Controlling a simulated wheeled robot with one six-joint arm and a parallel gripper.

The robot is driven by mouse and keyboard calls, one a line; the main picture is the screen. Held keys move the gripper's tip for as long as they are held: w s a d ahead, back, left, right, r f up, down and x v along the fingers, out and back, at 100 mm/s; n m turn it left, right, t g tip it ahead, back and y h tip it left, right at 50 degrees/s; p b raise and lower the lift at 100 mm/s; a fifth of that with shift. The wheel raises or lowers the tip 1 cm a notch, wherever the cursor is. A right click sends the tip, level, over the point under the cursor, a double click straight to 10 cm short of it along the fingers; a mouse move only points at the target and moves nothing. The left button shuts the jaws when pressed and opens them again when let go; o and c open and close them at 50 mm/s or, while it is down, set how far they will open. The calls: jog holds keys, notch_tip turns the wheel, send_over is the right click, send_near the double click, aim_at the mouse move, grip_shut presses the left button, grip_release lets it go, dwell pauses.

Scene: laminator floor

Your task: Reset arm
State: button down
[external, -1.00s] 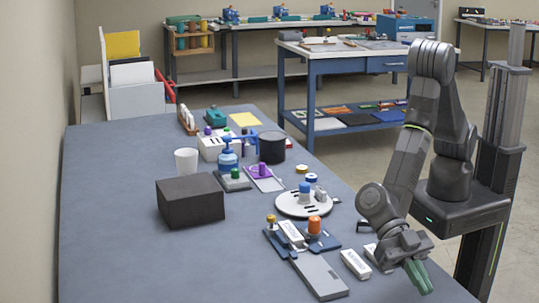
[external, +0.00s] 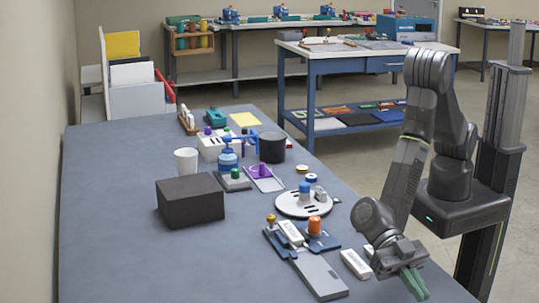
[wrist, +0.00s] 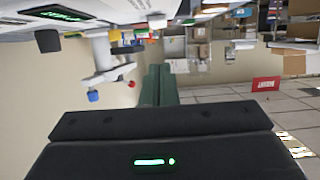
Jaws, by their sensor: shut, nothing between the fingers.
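My gripper (external: 414,283) is at the front right edge of the grey-blue table (external: 120,240), its green fingers pointing down and together. Nothing is between the fingers. In the wrist view the green fingers (wrist: 158,85) are side by side, and that view looks upside down. A white labelled block (external: 356,264) lies on the table just left of my gripper, apart from it. My arm bends down from the column at the right.
Near my gripper are a blue fixture with an orange knob (external: 315,225), a grey plate (external: 320,277) and a round white plate (external: 290,208). A dark box (external: 190,201), a white cup (external: 186,161) and a black cup (external: 272,147) stand farther back. The table's left front is clear.

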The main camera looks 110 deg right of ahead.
jog(key=a, duration=0.1)
jog(key=a+r+h, duration=0.1)
jog(key=a, duration=0.1)
jog(key=shift+a+r, duration=0.2)
jog(key=shift+a, duration=0.05)
jog(key=b+v, duration=0.2)
jog(key=v, duration=0.7)
jog(key=w+a+r+n+t+h+p, duration=0.4)
jog(key=w+r+n+t+h+p, duration=0.25)
jog(key=w+r+t, duration=0.45)
jog(key=shift+s+a+r+n+g+h+p, duration=0.15)
jog(key=shift+s+n+g+h+p, duration=0.1)
jog(key=shift+s+n+g+h, duration=0.5)
jog(key=shift+s+a+r+n+g+h+p, duration=0.2)
jog(key=shift+s+n+g+h+p, duration=0.15)
jog(key=shift+s+n+g, duration=0.65)
jog(key=shift+s+a+r+n+g+h+p, duration=0.2)
jog(key=shift+s+n+g+h, duration=0.45)
jog(key=shift+s+n, duration=0.35)
jog(key=c, duration=2.2)
grip_release()
jog(key=shift+d, duration=0.1)
